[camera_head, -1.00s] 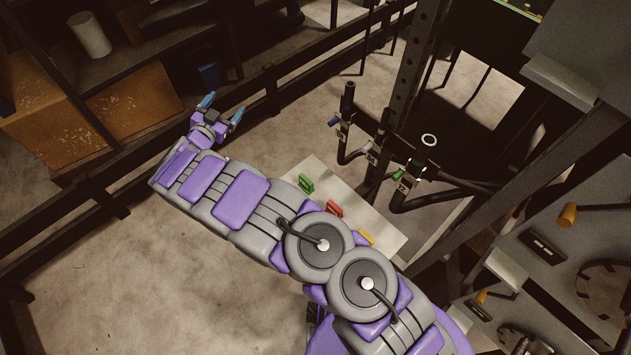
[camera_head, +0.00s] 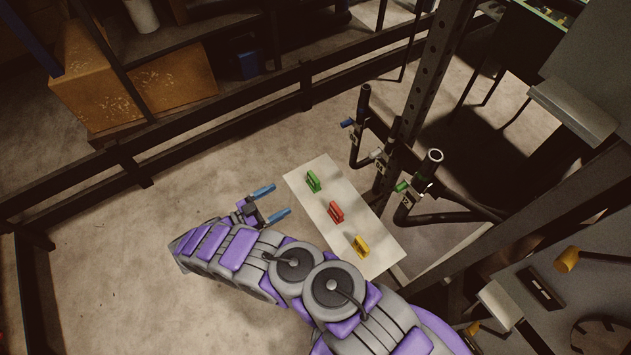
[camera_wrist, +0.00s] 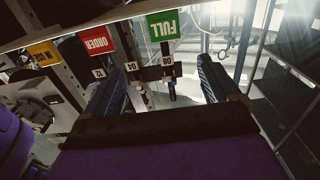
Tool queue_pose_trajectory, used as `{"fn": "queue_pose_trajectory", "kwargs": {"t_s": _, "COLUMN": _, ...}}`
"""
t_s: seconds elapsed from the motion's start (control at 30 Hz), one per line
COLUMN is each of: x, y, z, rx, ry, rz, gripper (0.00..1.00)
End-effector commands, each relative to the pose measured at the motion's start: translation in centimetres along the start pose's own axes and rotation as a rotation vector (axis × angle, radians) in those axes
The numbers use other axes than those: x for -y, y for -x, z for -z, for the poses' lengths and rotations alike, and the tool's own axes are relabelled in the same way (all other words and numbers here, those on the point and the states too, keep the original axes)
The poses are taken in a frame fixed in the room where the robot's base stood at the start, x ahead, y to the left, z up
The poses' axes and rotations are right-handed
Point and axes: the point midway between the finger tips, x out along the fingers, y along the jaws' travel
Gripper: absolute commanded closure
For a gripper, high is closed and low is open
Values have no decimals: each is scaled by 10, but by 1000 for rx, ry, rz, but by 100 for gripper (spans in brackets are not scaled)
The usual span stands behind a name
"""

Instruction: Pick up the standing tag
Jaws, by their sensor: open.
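Three small tags are on a pale narrow board (camera_head: 309,193): a green tag (camera_head: 313,181), a red tag (camera_head: 336,212) and a yellow tag (camera_head: 361,246). All three look upright. In the wrist view the green tag reads "FULL" (camera_wrist: 163,25), the red tag reads "ORDER" (camera_wrist: 97,40) and the yellow tag (camera_wrist: 43,54) is partly legible. My gripper (camera_head: 282,199) is open and empty, left of the board, its blue fingers pointing toward it. In the wrist view the green tag appears just beyond and above the gap between the fingers (camera_wrist: 162,68). No tag is touched.
A dark upright post (camera_head: 430,75) rises there. A low dark rail (camera_head: 215,125) runs behind on the left. The floor left of my arm is clear.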

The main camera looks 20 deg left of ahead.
Motion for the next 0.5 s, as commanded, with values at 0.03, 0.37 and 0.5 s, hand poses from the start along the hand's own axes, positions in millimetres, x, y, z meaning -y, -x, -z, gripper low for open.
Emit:
{"fn": "queue_pose_trajectory", "kwargs": {"t_s": 0.03, "x": 1, "y": -9, "z": 0, "rx": -3, "ry": 1, "rz": 0, "gripper": 11}}
{"fn": "queue_pose_trajectory", "kwargs": {"t_s": 0.37, "x": -4, "y": -72, "z": 1, "rx": 1, "ry": -2, "rz": -1, "gripper": 11}}
{"fn": "queue_pose_trajectory", "kwargs": {"t_s": 0.5, "x": -3, "y": -90, "z": 1, "rx": 4, "ry": -4, "rz": 3, "gripper": 11}}
